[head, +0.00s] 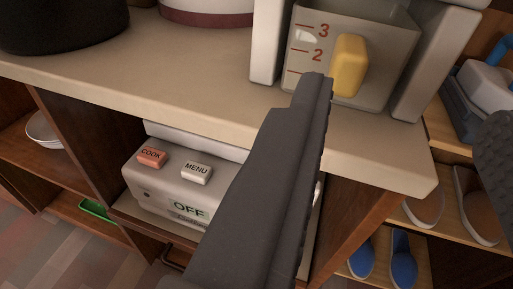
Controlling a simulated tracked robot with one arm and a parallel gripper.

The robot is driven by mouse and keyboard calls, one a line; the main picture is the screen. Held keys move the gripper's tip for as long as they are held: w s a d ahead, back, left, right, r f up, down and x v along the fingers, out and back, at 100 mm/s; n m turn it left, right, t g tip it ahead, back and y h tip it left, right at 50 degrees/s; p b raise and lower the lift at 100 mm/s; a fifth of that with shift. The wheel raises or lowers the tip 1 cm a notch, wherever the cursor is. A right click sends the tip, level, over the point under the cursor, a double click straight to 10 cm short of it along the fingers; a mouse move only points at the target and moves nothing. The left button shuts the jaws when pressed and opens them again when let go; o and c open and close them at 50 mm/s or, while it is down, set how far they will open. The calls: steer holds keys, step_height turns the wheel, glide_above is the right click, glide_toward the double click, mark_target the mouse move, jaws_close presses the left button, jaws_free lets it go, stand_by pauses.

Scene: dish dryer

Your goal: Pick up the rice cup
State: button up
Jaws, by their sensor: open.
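The rice cup appears to be the grey box-like container (385,82) with marks 2 and 3 on its front and a yellow handle (349,66). It sits between two white upright walls on the beige counter. My gripper (405,115) is open and empty. Its long dark left finger crosses the middle of the picture, with its tip just below and left of the yellow handle. The other finger shows only in part at the right edge. The handle appears between the two fingers in the picture; the distance to it cannot be told.
The beige counter (200,72) has a front edge below the cup. A black pot (60,22) and a white and dark red round thing (208,14) stand on it. Below is a rice cooker (160,190) with COOK and MENU buttons. Shelves at the right hold shoes (403,258).

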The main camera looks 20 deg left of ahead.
mark_target(348, 75)
steer(key=shift+m+y, duration=0.3)
steer(key=w+f, duration=0.1)
steer(key=w, duration=0.1)
steer(key=w+a+f+b, duration=0.1)
steer(key=w, duration=0.1)
steer(key=w+f+b, duration=0.1)
steer(key=w, duration=0.1)
steer(key=shift+w+a, duration=0.25)
steer(key=shift+w, duration=0.15)
steer(key=w+b, duration=0.1)
steer(key=w, duration=0.2)
steer(key=w+b, duration=0.1)
steer(key=w, duration=0.1)
steer(key=shift+a+b, duration=0.3)
steer(key=shift+a, duration=0.1)
jaws_close()
